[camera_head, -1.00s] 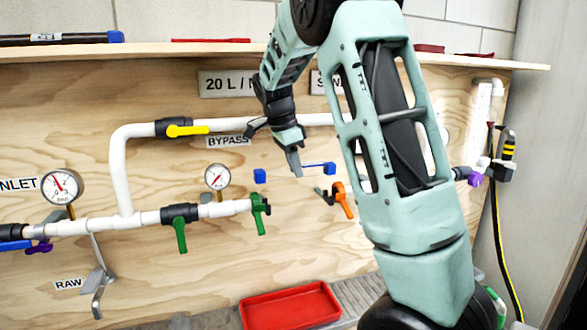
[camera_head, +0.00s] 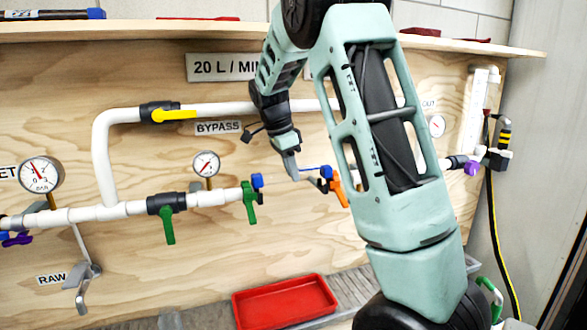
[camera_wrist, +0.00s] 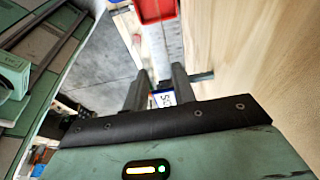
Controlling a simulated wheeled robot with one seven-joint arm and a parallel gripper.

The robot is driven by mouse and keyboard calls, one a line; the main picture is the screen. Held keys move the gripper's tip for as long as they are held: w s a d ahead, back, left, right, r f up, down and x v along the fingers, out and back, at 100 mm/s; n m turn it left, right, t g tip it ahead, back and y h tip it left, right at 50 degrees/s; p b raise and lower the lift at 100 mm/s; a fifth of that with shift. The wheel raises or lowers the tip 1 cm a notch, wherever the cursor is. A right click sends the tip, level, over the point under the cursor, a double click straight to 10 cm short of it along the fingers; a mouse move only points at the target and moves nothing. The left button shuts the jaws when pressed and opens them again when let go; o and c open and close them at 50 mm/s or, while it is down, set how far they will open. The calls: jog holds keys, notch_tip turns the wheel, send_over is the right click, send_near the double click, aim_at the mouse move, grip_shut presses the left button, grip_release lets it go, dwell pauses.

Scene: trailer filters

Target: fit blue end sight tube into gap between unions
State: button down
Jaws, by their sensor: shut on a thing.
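My gripper (camera_head: 293,172) is shut on the sight tube, between its two blue ends. The left blue end (camera_head: 257,181) shows just above the green-handled union (camera_head: 250,202). The right blue end (camera_head: 326,172) overlaps the upper left of the orange-handled union (camera_head: 338,187) in the picture. I cannot tell whether either end touches its union. The middle of the tube is partly hidden by the fingers.
A white bypass pipe (camera_head: 225,109) with a yellow valve handle (camera_head: 175,115) runs above. A gauge (camera_head: 206,164) stands left of the gap. A red tray (camera_head: 285,302) lies below. My arm hides part of the pipework right of the orange union.

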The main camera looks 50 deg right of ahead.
aim_at(289, 180)
jog(key=shift+w+a, duration=0.4)
jog(key=shift+a, duration=0.05)
jog(key=shift+w+r+p, duration=0.15)
jog(key=shift+r+p, duration=0.05)
jog(key=shift+p, duration=0.25)
jog(key=shift+d+f, duration=0.1)
jog(key=shift+d, duration=0.1)
dwell(1.0)
jog(key=shift+s+f+b, duration=0.15)
jog(key=shift+f+b, duration=0.05)
jog(key=shift+f, duration=0.4)
jog(key=shift+s+f+b, duration=0.15)
jog(key=shift+f+b, duration=0.05)
jog(key=shift+f, duration=0.4)
jog(key=shift+f, duration=0.5)
jog(key=c, duration=1.1)
grip_release()
jog(key=shift+o, duration=0.2)
